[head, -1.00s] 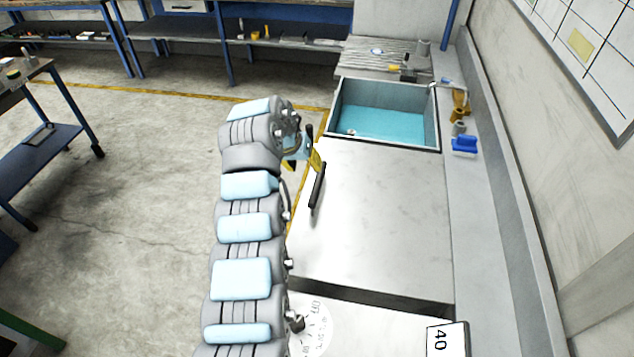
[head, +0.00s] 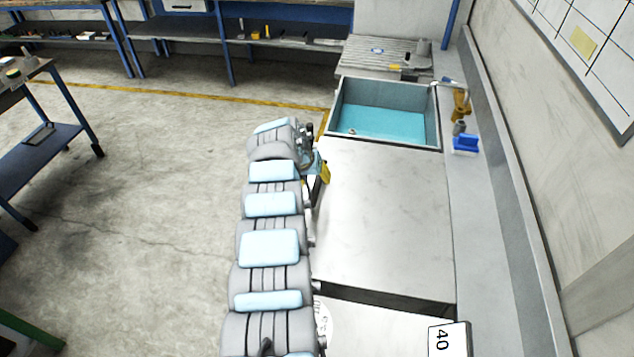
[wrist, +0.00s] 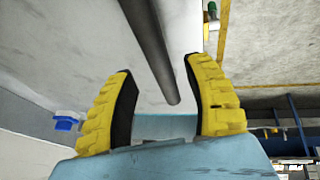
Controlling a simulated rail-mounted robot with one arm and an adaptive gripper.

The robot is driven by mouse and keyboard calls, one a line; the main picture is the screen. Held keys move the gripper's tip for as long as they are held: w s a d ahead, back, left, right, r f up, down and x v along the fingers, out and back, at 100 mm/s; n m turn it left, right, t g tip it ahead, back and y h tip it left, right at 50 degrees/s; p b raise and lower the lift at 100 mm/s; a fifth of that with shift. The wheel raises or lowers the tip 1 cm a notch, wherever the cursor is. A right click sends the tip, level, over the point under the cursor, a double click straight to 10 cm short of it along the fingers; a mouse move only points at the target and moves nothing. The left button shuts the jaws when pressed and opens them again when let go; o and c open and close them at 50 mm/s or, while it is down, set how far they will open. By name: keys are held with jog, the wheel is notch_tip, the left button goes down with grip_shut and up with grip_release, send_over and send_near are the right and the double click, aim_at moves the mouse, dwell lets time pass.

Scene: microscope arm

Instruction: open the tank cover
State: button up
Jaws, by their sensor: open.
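The tank cover (head: 390,220) is a flat, pale metal panel lying closed beside the open basin. Its dark bar handle (head: 316,190) runs along the left edge and is mostly hidden behind my arm and gripper in the head view. My gripper (head: 322,174) is at the handle, with one yellow finger showing. In the wrist view my gripper (wrist: 160,72) is open, with its two yellow, black-padded fingers apart. The handle (wrist: 152,50) shows as a dark bar between the fingers, with a gap on each side. I cannot tell how deep it sits between them.
A basin (head: 335,108) of blue-green liquid adjoins the cover's far edge. A blue item (head: 465,144) and a brown tap-like fitting (head: 460,103) stand on the right ledge.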

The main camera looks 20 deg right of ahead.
jog(key=shift+b+x, duration=1.1)
jog(key=shift+x, duration=0.3)
grip_shut()
